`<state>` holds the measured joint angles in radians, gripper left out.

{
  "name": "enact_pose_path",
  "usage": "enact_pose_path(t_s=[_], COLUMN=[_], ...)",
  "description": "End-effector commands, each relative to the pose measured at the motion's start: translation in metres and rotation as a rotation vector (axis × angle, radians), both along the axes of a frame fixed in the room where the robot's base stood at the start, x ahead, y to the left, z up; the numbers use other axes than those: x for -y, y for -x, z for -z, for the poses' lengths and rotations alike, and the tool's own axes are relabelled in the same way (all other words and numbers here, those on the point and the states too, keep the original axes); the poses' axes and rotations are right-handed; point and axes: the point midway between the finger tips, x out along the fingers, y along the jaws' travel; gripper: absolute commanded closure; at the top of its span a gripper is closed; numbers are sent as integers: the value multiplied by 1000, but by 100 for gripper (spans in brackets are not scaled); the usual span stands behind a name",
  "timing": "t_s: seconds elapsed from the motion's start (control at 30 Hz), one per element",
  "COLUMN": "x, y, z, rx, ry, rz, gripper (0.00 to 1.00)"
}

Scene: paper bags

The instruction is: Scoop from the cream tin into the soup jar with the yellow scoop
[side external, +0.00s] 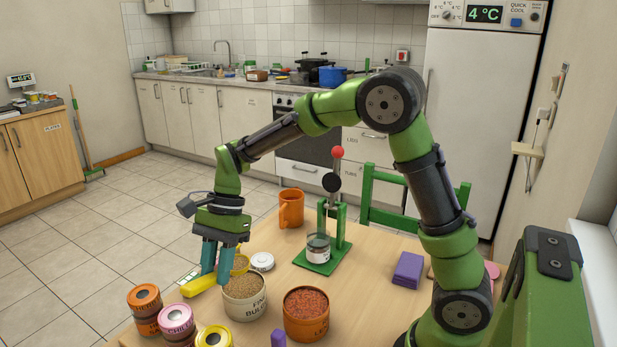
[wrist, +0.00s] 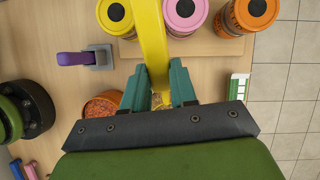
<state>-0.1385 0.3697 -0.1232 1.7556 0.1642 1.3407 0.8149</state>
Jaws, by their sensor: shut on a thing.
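My gripper (side external: 214,277) is shut on the yellow scoop (side external: 198,287), at the left of the table. In the wrist view the scoop's yellow handle (wrist: 150,35) runs up between my teal fingers (wrist: 160,72). A yellow rounded part of the scoop shows behind the fingers, by the back rim of the cream tin; what it holds is hidden. The cream tin (side external: 245,312), lettered as fine bulgur, stands open and nearly full of brown grains, just right of my fingers. A glass jar with a pale label (side external: 318,252), seemingly the soup jar, stands upright on a green stand.
The green stand (side external: 341,244) has a post and red-knobbed lever above the jar. An orange tin (side external: 306,324) of red grains stands right of the cream tin. Several lidded tins (side external: 178,320) line the front left. An orange mug (side external: 291,208) and white lid (side external: 262,262) stand behind.

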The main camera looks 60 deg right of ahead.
Motion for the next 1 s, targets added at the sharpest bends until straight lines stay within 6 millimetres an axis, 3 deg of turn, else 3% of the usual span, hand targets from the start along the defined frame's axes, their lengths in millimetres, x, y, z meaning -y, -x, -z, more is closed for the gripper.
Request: enact_pose_path(t_s=[0.43, 0.57, 0.67, 0.77, 0.9, 1.0], x=[1, 20, 53, 98, 163, 200], y=[0, -5, -12, -16, -11, -3], z=[0, 1, 2, 0, -5, -10], rx=[1, -1, -2, -6, -12, -14], ry=[0, 3, 13, 23, 33, 33], rz=[4, 48, 118, 183, 238, 249], gripper=[100, 100, 100, 100, 100, 100])
